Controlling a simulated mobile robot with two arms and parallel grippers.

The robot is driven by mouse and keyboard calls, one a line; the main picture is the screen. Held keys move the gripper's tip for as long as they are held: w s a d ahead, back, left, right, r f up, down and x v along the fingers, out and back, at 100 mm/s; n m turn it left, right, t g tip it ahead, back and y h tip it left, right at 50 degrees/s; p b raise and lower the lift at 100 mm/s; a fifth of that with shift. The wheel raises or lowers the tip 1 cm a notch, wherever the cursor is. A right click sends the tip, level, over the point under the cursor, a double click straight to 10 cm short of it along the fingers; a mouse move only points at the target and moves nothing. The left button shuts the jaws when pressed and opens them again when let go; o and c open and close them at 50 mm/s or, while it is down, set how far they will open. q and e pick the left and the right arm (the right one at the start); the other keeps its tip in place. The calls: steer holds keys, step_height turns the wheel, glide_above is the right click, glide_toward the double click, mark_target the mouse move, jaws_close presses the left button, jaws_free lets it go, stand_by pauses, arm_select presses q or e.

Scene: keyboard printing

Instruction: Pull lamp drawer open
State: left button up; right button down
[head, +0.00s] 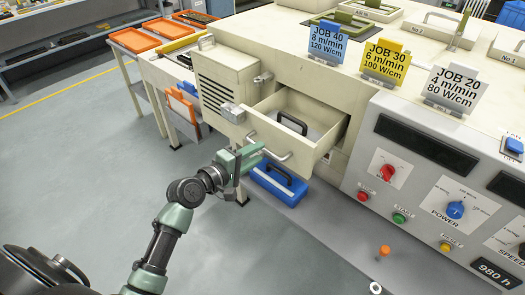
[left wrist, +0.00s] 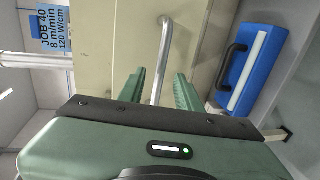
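The lamp drawer (head: 262,137) is a cream box pulled out from the machine's front, and its inside shows. A black handle (head: 291,123) stands up inside it. The drawer's metal bar handle (head: 270,152) is on its front, and it also shows in the left wrist view (left wrist: 163,50). My left gripper (head: 251,157) is at the drawer front beside this handle. In the left wrist view its two green fingers (left wrist: 160,82) are apart, with the lower end of the bar in line between them. I cannot tell whether they touch it. My right gripper is out of view.
A blue case (head: 279,184) with a black handle lies below the drawer. The control panel (head: 430,190) with knobs and buttons is at the right. Job cards (head: 327,42) stand on top. A side table with orange trays (head: 135,40) is at the left. Floor in front is clear.

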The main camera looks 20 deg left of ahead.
arm_select(q)
steer(key=v, duration=0.4)
steer(key=shift+f, duration=0.1)
stand_by(0.3)
steer(key=s+f+m+g+y, duration=0.1)
steer(key=s+f+m+g, duration=0.15)
steer(key=f, duration=0.85)
steer(key=s+f+m+g+y, duration=0.15)
steer(key=s+f, duration=0.25)
steer(key=f, duration=0.7)
steer(key=s+f+m+g+y, duration=0.1)
steer(key=s+f+g, duration=0.15)
steer(key=f, duration=0.95)
steer(key=s+f+m+g+y, duration=0.1)
steer(key=s+f+m+g, duration=0.25)
steer(key=s+f, duration=1.05)
steer(key=s+d+f+m+g, duration=0.1)
steer(key=s+f+m, duration=0.2)
steer(key=s, duration=0.8)
steer(key=s+f+m+g, duration=0.2)
steer(key=s+f+m, duration=0.2)
steer(key=s, duration=0.7)
steer(key=shift+s+d+f+m+g+y, duration=0.35)
steer(key=shift+d+m+y, duration=0.1)
steer(key=shift+m, duration=0.1)
